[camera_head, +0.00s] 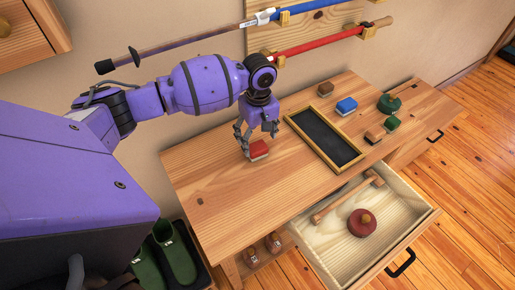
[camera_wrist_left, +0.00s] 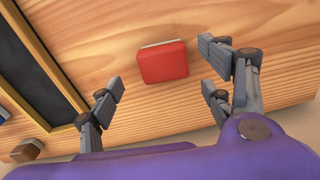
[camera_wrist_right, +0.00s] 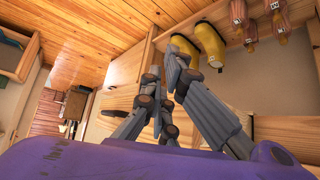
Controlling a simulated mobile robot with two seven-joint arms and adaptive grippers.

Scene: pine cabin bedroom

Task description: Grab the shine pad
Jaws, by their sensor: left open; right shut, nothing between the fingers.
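A small red block-shaped pad (camera_head: 258,149) with a pale edge lies on the wooden tabletop (camera_head: 215,195); no label names it as the shine pad. My left gripper (camera_head: 257,137) is open just above it, fingers pointing down. In the left wrist view the red pad (camera_wrist_left: 163,63) sits between and slightly beyond the spread fingertips (camera_wrist_left: 165,82), with bare wood between it and them; I see no contact. My right gripper (camera_wrist_right: 166,72) is shut and empty, and shows only in the right wrist view.
A black tray with a wooden frame (camera_head: 325,137) lies right of the pad. Brown (camera_head: 325,89), blue (camera_head: 346,106) and green (camera_head: 392,123) blocks stand beyond it. An open drawer (camera_head: 330,240) holds a round red item (camera_head: 362,222) and a wooden-handled tool (camera_head: 347,197). Yellow boots (camera_wrist_right: 209,43) show by my right gripper.

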